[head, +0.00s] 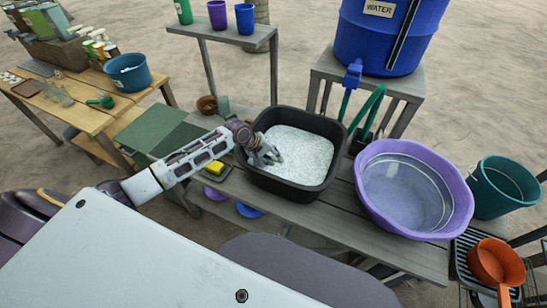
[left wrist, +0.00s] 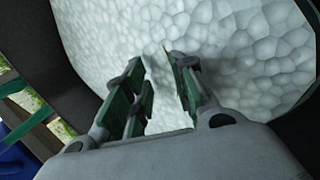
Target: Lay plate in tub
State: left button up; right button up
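A black rectangular tub (head: 262,184), filled with white foam (head: 305,150), stands on the grey bench in the head view. My left gripper (head: 270,156) reaches over the tub's left rim, with its fingers low at the foam. In the left wrist view, the fingers (left wrist: 163,85) are apart, with green pads, and only white foam (left wrist: 250,50) shows between and around them. I cannot tell whether the fingertips touch the foam. No plate can be made out in the tub or in the gripper; anything under the foam is hidden. My right gripper is out of view.
A purple basin (head: 455,218) of clear water stands right of the tub. A blue water barrel (head: 385,40) with a tap is behind. A yellow sponge (head: 214,167) lies left. A teal bucket (head: 488,205) and an orange pan (head: 495,262) are at far right.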

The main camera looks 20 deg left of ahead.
pick_arm(q)
jog(key=shift+r, duration=0.2)
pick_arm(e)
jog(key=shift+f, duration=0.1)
pick_arm(q)
jog(key=v, duration=1.2)
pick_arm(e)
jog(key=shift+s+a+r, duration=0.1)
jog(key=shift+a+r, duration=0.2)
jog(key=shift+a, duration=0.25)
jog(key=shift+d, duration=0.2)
